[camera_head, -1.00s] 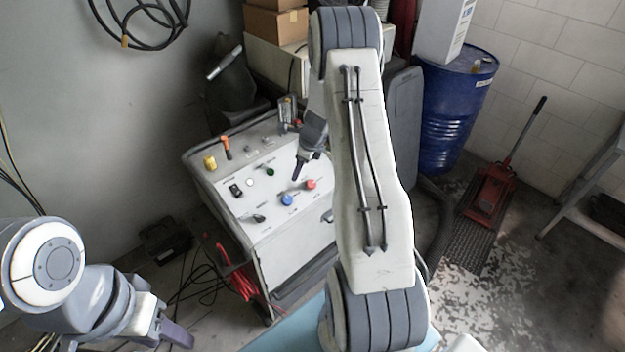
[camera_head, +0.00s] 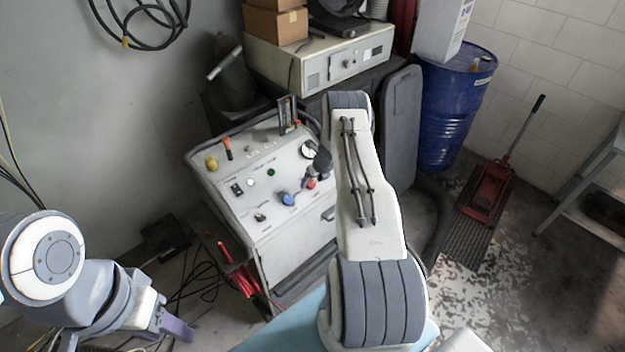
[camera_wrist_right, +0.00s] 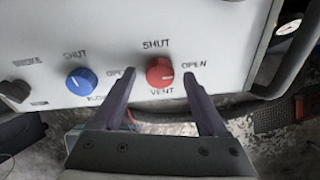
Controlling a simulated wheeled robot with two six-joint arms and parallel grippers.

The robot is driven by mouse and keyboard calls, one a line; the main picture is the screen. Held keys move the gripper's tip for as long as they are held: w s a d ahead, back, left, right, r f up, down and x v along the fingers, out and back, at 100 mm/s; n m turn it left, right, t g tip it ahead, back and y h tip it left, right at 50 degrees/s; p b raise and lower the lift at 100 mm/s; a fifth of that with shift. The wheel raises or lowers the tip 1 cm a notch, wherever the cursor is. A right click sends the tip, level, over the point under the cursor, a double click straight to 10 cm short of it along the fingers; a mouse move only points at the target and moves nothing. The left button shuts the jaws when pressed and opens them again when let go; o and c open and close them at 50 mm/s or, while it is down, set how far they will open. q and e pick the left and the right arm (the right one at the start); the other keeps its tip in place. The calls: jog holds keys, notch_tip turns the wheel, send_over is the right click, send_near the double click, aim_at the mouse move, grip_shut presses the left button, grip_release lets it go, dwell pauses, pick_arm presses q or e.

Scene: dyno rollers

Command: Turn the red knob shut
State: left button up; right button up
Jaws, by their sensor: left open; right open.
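The red knob (camera_wrist_right: 160,73) sits on the light panel in the right wrist view, with "SHUT" printed above it, "OPEN" to its right and "VENT" below. Its white pointer mark points to the right, toward "OPEN". My right gripper (camera_wrist_right: 158,75) is open, with one finger on each side of the red knob's lower part; I cannot tell whether they touch it. In the head view the red knob (camera_head: 311,184) is partly covered by my right gripper (camera_head: 305,185). My left gripper (camera_head: 178,330) is open and empty at the lower left, away from the panel.
A blue knob (camera_wrist_right: 82,81) stands left of the red one, close to my left-hand finger. A black knob (camera_wrist_right: 14,91) is further left. A blue drum (camera_head: 452,110) stands behind on the right.

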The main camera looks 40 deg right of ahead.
jog(key=shift+w+f, duration=0.2)
jog(key=shift+f, duration=0.25)
grip_shut()
jog(key=shift+f+n+b, duration=0.15)
jog(key=shift+n+b, duration=0.35)
jog(key=shift+b, duration=0.3)
jog(key=n+b, duration=0.7)
jog(key=b, duration=0.4)
jog(key=n+t+h+b, duration=0.1)
jog(key=n+b, duration=0.7)
jog(key=b, duration=0.4)
jog(key=shift+s+a+f+b, duration=0.15)
jog(key=shift+b, duration=0.15)
jog(key=shift+n+b, duration=0.8)
jog(key=shift+b, duration=0.25)
jog(key=shift+r, duration=0.2)
